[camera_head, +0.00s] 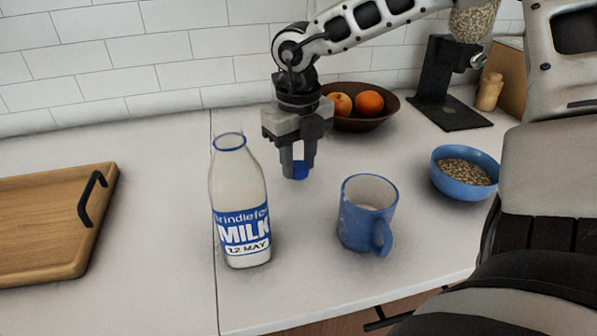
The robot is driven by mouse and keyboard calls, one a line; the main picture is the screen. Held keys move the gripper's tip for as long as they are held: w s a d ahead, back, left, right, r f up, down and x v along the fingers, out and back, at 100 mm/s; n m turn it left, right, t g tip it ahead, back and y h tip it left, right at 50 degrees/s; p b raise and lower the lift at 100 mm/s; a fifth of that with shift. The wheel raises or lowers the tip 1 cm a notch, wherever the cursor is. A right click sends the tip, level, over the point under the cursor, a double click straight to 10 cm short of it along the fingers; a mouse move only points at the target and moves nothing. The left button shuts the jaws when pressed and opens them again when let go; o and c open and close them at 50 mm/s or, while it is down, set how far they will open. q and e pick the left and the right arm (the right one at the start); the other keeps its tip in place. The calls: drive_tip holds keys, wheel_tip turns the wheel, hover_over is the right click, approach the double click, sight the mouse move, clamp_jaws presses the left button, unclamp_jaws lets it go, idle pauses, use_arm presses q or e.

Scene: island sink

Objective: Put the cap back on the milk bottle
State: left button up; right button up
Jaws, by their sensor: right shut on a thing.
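The milk bottle (239,205) stands upright on the white counter, left of the middle. It has a blue and white label and an open mouth with a blue rim. My right gripper (299,165) points down, to the right of the bottle and apart from it. The exact height of the cap above the counter is hard to tell. My left gripper is not in view.
A blue mug (367,214) stands right of the bottle. A blue bowl of grains (463,172) is further right. A fruit bowl (377,120) and a black dispenser stand (450,110) are behind. A wooden board (40,225) lies left. Counter between board and bottle is clear.

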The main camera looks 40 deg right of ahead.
drive_tip(key=s+d, duration=0.3)
drive_tip(key=d, duration=0.2)
drive_tip(key=s+d+b, duration=0.1)
drive_tip(key=s+d, duration=0.1)
drive_tip(key=d, duration=0.3)
drive_tip(key=s+d, duration=0.3)
drive_tip(key=d, duration=0.2)
drive_tip(key=shift+s+d, duration=0.35)
drive_tip(key=shift+d, duration=0.05)
